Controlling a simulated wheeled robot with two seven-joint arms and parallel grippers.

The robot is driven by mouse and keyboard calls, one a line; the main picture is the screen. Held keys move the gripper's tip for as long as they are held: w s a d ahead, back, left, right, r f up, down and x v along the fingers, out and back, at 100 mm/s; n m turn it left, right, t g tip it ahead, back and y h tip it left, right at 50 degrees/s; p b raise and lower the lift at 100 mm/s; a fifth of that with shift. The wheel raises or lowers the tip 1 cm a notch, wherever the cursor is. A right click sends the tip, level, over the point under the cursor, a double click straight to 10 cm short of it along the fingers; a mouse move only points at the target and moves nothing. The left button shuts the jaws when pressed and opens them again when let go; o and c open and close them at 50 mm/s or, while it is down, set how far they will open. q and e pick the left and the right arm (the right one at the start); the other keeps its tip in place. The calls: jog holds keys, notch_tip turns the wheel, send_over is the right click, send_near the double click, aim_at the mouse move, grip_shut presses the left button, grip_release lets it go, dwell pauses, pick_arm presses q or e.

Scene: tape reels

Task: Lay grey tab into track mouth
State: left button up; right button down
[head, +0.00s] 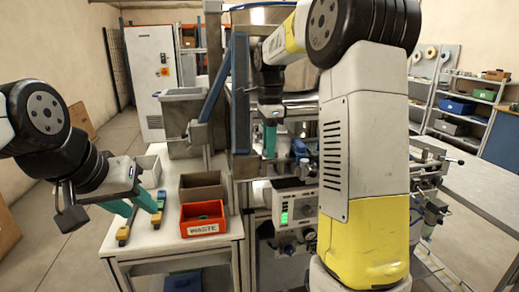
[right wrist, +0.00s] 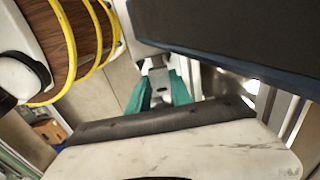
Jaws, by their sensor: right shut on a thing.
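My right gripper (head: 269,150) points down beside the blue upright, with its teal fingers close together in front of the machine. It also shows in the right wrist view (right wrist: 158,105), where the fingers run down behind a dark edge. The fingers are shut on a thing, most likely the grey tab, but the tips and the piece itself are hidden. I cannot make out the track mouth in either view. My left gripper (head: 145,212) is open and empty, its teal fingers spread low over the left table near two yellow-and-dark tools (head: 124,234).
A red waste bin (head: 202,229) and a brown bin (head: 203,186) stand on the left table (head: 175,243). The tall blue upright (head: 239,95) stands close to my right gripper. A machine box with a green display (head: 294,207) is below it. Yellow-rimmed reels (right wrist: 68,45) show in the wrist view.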

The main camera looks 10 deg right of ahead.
jog(key=shift+f, duration=0.5)
jog(key=shift+f, duration=0.15)
jog(key=shift+f, duration=0.15)
jog(key=c, duration=1.1)
grip_release()
jog(key=shift+c, duration=0.2)
notch_tip(320, 180, up, 12)
jog(key=s+n+t+y, duration=0.1)
jog(key=s+n+t, duration=0.2)
jog(key=s+n, duration=0.65)
jog(key=s+a+f+n+t, duration=0.1)
jog(key=s+f+n, duration=0.3)
jog(key=s, duration=0.3)
jog(key=s+a+f+n+t+y, duration=0.1)
jog(key=s+f+n+t, duration=0.1)
jog(key=s+f+n, duration=0.2)
jog(key=s+f, duration=0.2)
jog(key=s, duration=0.1)
jog(key=shift+s+n, duration=0.35)
jog(key=shift+s, duration=0.05)
